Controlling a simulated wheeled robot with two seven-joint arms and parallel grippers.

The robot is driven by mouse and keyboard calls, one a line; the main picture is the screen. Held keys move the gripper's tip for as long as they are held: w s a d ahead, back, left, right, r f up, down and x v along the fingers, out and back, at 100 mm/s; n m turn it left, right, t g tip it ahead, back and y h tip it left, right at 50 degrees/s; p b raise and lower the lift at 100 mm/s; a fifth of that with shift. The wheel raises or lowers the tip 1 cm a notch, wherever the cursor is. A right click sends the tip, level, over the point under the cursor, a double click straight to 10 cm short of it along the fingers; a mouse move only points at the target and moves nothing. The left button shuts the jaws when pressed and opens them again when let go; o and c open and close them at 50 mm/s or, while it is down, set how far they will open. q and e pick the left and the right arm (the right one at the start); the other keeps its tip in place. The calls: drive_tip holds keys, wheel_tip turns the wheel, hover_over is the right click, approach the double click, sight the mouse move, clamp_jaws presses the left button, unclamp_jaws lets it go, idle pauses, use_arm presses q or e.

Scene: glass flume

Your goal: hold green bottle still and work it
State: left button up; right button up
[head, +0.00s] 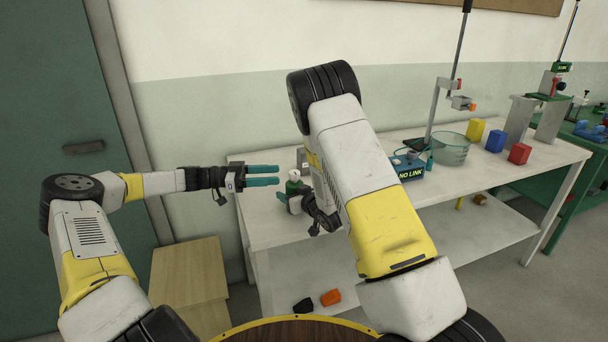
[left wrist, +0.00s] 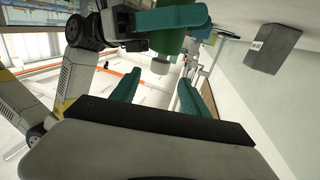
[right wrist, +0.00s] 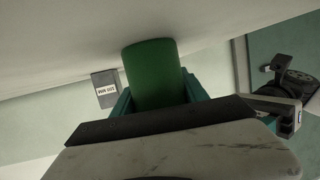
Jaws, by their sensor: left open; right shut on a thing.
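The green bottle (head: 293,187) with a white cap (head: 294,174) is held over the left end of the white table. My right gripper (head: 290,201) is shut on it. In the right wrist view the green body of the bottle (right wrist: 152,75) sits between the teal fingers. My left gripper (head: 264,176) is open and empty, just left of the bottle, its fingers pointing at the cap. In the left wrist view the cap (left wrist: 160,67) lies ahead, between and beyond the open fingers (left wrist: 158,92), apart from them. My right arm hides part of the table behind.
On the white table (head: 520,172) stand a NO LINK box (head: 408,165), a clear tub (head: 450,150), and yellow (head: 475,131), blue (head: 495,140) and red (head: 519,154) blocks. A wooden cabinet (head: 188,272) stands at the left. An orange piece (head: 331,297) lies on the lower shelf.

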sight(294, 175)
use_arm(q)
drive_tip(key=d, duration=1)
drive_tip(key=shift+w+d, duration=0.25)
clamp_jaws()
